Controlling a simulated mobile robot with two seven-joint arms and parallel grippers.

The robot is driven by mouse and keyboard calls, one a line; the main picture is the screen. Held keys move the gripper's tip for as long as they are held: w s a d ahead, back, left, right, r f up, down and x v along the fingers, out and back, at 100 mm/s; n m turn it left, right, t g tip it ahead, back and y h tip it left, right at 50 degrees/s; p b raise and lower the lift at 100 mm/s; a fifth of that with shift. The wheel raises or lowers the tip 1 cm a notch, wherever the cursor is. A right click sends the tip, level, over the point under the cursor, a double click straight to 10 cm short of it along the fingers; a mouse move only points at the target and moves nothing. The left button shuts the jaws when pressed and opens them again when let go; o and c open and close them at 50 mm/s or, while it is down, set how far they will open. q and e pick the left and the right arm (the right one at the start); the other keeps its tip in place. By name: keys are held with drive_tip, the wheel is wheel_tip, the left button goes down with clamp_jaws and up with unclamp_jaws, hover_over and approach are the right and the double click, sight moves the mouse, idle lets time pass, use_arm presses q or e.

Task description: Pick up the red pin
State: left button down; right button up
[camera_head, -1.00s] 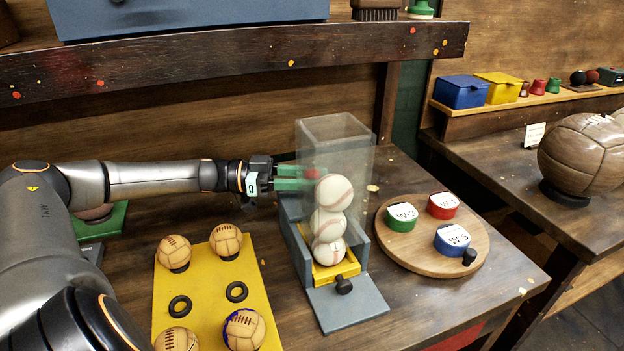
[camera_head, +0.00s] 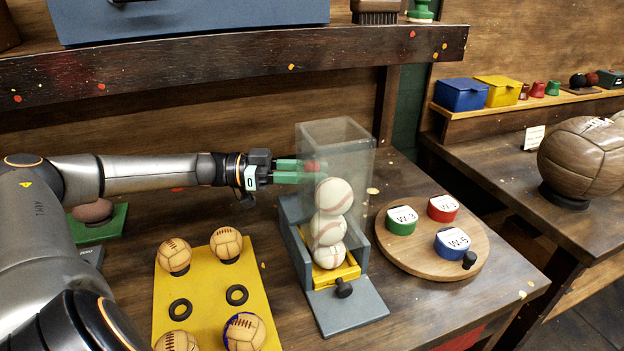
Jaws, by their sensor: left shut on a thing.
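The red pin (camera_head: 311,166) shows as a small red spot between the green fingertips of my left gripper (camera_head: 308,170). My left gripper is shut on it, at the left wall of a clear upright box (camera_head: 345,150). Part of the fingertips and the pin is seen through or beside this clear wall, so the exact contact with the box cannot be told. Several white baseballs (camera_head: 331,228) are stacked inside the box, just below and right of the fingertips. My right gripper is not in view.
The clear box stands in a grey holder (camera_head: 349,311) with a yellow slide (camera_head: 347,270). A yellow board (camera_head: 205,292) with small balls and black rings lies front left. A round wooden tray (camera_head: 415,259) with labelled tins stands right. A dark shelf (camera_head: 200,62) runs above my arm.

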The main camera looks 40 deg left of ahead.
use_arm(q)
drive_tip(key=shift+r, duration=0.9)
drive_tip(key=r+p+v, duration=0.1)
drive_tip(key=p+v, duration=0.1)
drive_tip(key=v, duration=1.6)
